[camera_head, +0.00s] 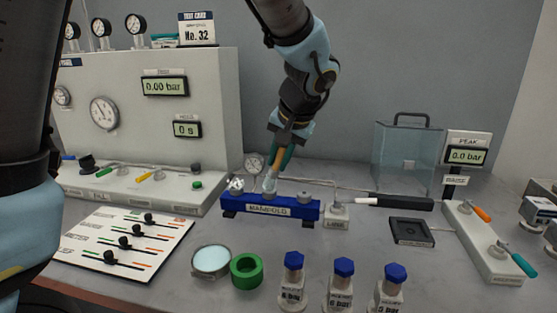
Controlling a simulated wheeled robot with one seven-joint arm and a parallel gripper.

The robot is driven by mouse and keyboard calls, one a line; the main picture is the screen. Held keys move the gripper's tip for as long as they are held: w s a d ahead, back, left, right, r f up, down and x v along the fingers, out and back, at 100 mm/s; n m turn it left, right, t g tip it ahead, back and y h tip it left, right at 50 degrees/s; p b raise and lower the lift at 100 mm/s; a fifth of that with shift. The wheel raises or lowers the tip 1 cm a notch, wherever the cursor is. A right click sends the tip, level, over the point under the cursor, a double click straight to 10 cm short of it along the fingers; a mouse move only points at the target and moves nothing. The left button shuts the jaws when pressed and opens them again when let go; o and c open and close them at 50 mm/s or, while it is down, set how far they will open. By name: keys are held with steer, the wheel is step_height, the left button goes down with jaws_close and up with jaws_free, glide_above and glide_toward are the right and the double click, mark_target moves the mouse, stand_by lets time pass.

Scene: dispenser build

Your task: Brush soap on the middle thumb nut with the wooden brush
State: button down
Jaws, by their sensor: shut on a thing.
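The blue manifold block (255,208) stands on the bench at the centre, its label facing me. A silver thumb nut (236,185) sits at its left end and a grey one (304,198) at its right. My gripper (283,156) points down above the block's middle and is shut on the wooden brush (275,159). The brush is slightly tilted, its lower end at the middle thumb nut (269,186). The gripper and brush partly hide the middle nut's surroundings. I cannot tell whether the bristles touch the nut or whether soap is on it.
A white-handled black tool (400,203) lies right of the block. A green ring (247,271), a round pale dish (211,260) and several blue-capped bottles (343,268) stand in front. A clear box (408,150) is behind right. The gauge panel (215,100) rises at left.

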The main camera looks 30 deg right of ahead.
steer(key=shift+w+d, duration=0.15)
steer(key=shift+w, duration=0.05)
steer(key=shift+s+a, duration=0.35)
steer(key=shift+s, duration=0.05)
steer(key=shift+w+d, duration=0.4)
steer(key=shift+w, duration=0.05)
steer(key=shift+s+a, duration=0.1)
steer(key=shift+s+a+b, duration=0.3)
steer(key=shift+s+b, duration=0.1)
stand_by(0.4)
